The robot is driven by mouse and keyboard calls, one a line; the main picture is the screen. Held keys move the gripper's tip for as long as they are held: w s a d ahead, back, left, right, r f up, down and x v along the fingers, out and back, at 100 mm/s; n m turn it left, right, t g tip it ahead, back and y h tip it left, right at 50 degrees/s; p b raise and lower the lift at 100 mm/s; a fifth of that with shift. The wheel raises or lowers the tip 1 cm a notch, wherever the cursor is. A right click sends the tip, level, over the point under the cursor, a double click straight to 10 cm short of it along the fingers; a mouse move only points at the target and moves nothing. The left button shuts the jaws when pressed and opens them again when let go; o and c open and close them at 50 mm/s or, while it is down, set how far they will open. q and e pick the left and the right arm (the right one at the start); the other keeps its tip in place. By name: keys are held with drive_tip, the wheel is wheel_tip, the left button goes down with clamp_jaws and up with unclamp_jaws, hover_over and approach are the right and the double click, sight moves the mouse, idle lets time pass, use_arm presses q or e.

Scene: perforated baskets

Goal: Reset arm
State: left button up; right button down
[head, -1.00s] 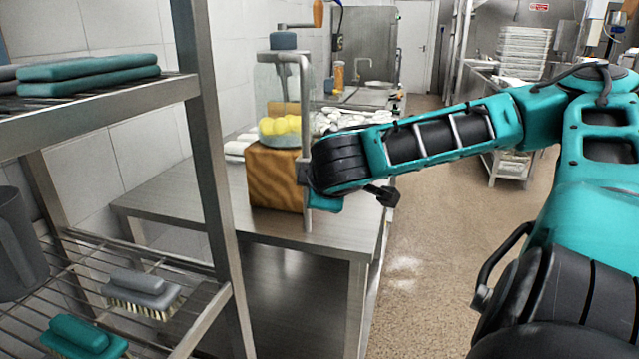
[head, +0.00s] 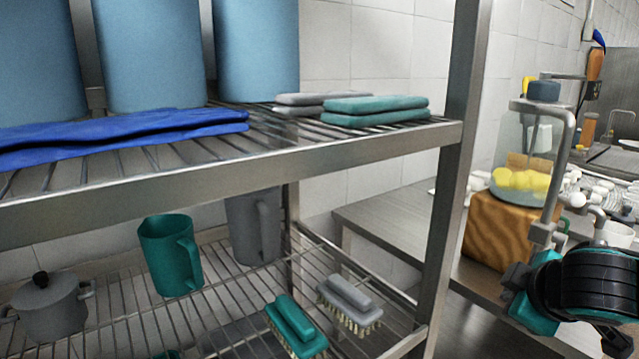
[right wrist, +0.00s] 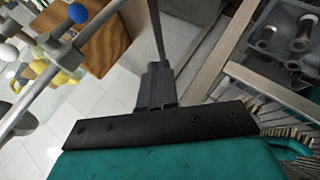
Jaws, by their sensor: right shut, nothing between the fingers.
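My right gripper (head: 514,280) is at the right of the head view, at the end of my teal and black wrist. It is in front of the near side of a wooden block (head: 492,235) on a steel table. In the right wrist view its dark fingers (right wrist: 157,84) are together, with nothing between them. A bent metal rod (head: 567,140) rises beside the gripper in the head view; I cannot tell whether they touch. My left gripper is not in view.
A steel wire shelf rack (head: 330,150) fills the left and middle, holding folded cloths (head: 375,108), brushes (head: 350,300), a teal jug (head: 170,255) and a grey pot (head: 48,302). A glass jar with yellow fruit (head: 522,180) stands on the wooden block.

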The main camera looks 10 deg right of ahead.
drive_tip(key=w+a+f+y, duration=0.1)
drive_tip(key=a+f+y, duration=0.4)
drive_tip(key=f, duration=0.5)
use_arm(q)
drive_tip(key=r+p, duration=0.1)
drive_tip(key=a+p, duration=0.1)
drive_tip(key=p, duration=0.1)
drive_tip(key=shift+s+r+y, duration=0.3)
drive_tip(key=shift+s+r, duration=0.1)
use_arm(e)
drive_tip(key=s+a+f+m+t, duration=0.1)
drive_tip(key=s+a+f+m, duration=0.1)
drive_tip(key=s+a+f, duration=0.3)
drive_tip(key=s+a+f+m+t+y, duration=0.1)
drive_tip(key=s+a+f, duration=0.4)
drive_tip(key=a+f, duration=0.6)
drive_tip(key=shift+s+m, duration=0.25)
drive_tip(key=shift+m, duration=0.55)
